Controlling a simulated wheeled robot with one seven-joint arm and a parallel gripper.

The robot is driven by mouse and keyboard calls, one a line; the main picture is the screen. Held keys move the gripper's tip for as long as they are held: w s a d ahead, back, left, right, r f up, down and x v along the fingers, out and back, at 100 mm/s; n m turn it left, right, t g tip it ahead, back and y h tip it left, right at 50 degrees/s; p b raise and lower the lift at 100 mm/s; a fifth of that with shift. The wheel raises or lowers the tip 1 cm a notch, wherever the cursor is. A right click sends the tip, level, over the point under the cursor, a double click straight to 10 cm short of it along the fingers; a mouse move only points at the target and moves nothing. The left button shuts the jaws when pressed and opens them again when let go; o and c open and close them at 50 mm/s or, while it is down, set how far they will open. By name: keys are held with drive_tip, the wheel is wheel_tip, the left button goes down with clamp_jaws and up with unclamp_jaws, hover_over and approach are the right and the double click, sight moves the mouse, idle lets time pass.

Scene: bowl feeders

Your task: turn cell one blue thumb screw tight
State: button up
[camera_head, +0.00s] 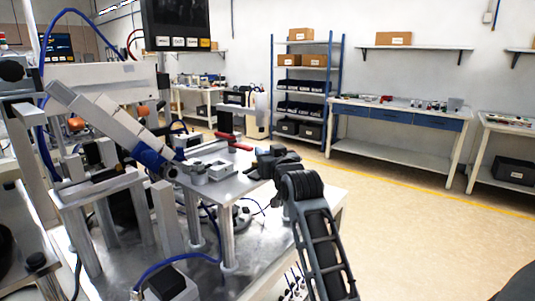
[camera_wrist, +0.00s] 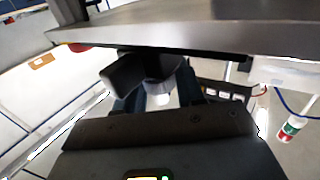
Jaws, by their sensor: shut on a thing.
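In the wrist view, a dark grey winged knob (camera_wrist: 160,67), apparently the thumb screw, sits just under the edge of a metal plate (camera_wrist: 200,36). It looks grey, not blue. My gripper (camera_wrist: 158,92) is shut on it, with the fingers partly hidden behind the knob and the dark gripper body. In the head view, my gripper (camera_head: 262,161) is at the right edge of the metal top plate (camera_head: 222,190), and the screw cannot be made out there. A blue block (camera_head: 150,158) sits at the lower end of the sloping grey chute (camera_head: 108,117).
Small metal fixtures (camera_head: 213,170) and a red-handled clamp (camera_head: 232,143) stand on the plate near my gripper. Blue hoses (camera_head: 170,262) run below. A dark monitor (camera_head: 176,24) hangs above. The floor (camera_head: 415,215) to the right is clear, with shelves and benches farther back.

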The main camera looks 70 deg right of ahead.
drive_tip(key=shift+m+g+h, duration=0.4)
drive_tip(key=shift+w+f+g, duration=0.1)
drive_tip(key=shift+g, duration=0.2)
drive_tip(key=m+g+h+b, duration=0.2)
drive_tip(key=b, duration=0.1)
drive_tip(key=shift+f+g, duration=0.2)
drive_tip(key=shift+g, duration=0.1)
drive_tip(key=shift+r+m+g+h+b, duration=0.2)
drive_tip(key=shift+m+g+h+b, duration=0.1)
drive_tip(key=shift+m+g+b, duration=0.4)
drive_tip(key=shift+r, duration=0.1)
drive_tip(key=o, duration=0.9)
drive_tip(key=shift+b+v, duration=0.6)
drive_tip(key=shift+v, duration=3.4)
